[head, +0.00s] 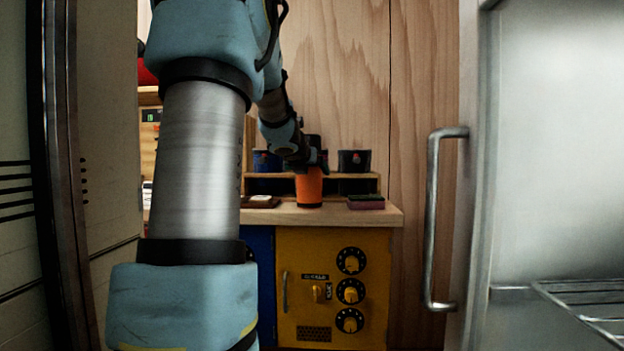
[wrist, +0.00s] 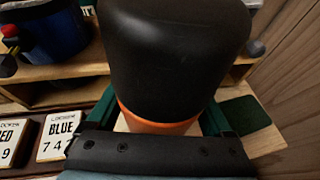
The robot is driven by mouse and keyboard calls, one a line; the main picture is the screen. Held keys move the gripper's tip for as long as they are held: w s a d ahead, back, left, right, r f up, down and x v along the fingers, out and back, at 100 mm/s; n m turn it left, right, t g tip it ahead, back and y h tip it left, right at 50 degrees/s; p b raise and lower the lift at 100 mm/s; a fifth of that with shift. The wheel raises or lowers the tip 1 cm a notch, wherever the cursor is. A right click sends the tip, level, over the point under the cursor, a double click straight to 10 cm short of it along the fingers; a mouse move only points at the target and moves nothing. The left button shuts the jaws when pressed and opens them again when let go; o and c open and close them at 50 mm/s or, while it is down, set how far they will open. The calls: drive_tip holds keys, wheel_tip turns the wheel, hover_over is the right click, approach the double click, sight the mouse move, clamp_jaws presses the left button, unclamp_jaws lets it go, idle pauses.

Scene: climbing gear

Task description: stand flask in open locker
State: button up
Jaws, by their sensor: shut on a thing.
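The flask (head: 309,190) is orange with a large black top, which fills the upper middle of the wrist view (wrist: 175,55). It is upright at the wooden counter; I cannot tell whether its base touches the wood. My gripper (head: 311,168) is shut on the flask, with green fingers on both sides of it in the wrist view (wrist: 157,118). Under the counter a yellow locker (head: 295,250) has its door shut, with three black dials. A blue locker (head: 262,262) stands left of it, mostly hidden by my arm. I see no clearly open locker.
Dark mugs (head: 354,160) stand on a small wooden shelf (head: 345,177) behind the flask. A dark pad (head: 366,202) lies right of it. A "BLUE" number card (wrist: 57,137) lies left. A steel cabinet with a wire rack (head: 590,305) and handle (head: 432,220) stands at right, vented panels at left.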

drive_tip(key=shift+r, duration=0.1)
drive_tip(key=o, duration=1.5)
drive_tip(key=shift+o, duration=0.2)
drive_tip(key=shift+f, duration=0.25)
drive_tip(key=p+v, duration=0.2)
drive_tip(key=v, duration=0.9)
drive_tip(key=shift+d, duration=0.2)
